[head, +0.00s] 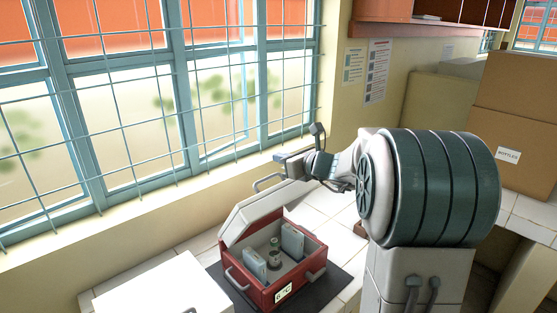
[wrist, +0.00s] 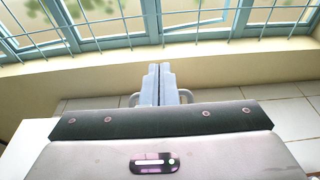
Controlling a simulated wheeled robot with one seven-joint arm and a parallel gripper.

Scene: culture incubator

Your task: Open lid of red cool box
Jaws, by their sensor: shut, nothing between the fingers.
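The red cool box (head: 257,292) stands on a dark mat in the head view. Its pale grey lid (head: 262,210) is raised and tilted up along the window side, so the inside is visible. Blue-grey packs (head: 255,264) and small containers (head: 275,258) are inside. A loop handle (head: 266,181) shows at the lid's upper edge. My gripper (head: 282,157) is just above and beside that handle, shut and empty. In the wrist view, my shut fingers (wrist: 158,70) point toward the window wall, with loop ends showing on both sides; contact cannot be told.
A white box (head: 165,285) stands left of the cool box. The barred window (head: 140,100) and its sill are close behind the lid. Cardboard boxes (head: 520,125) stand at the right. Some white tiled counter (head: 335,232) is bare behind the cool box.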

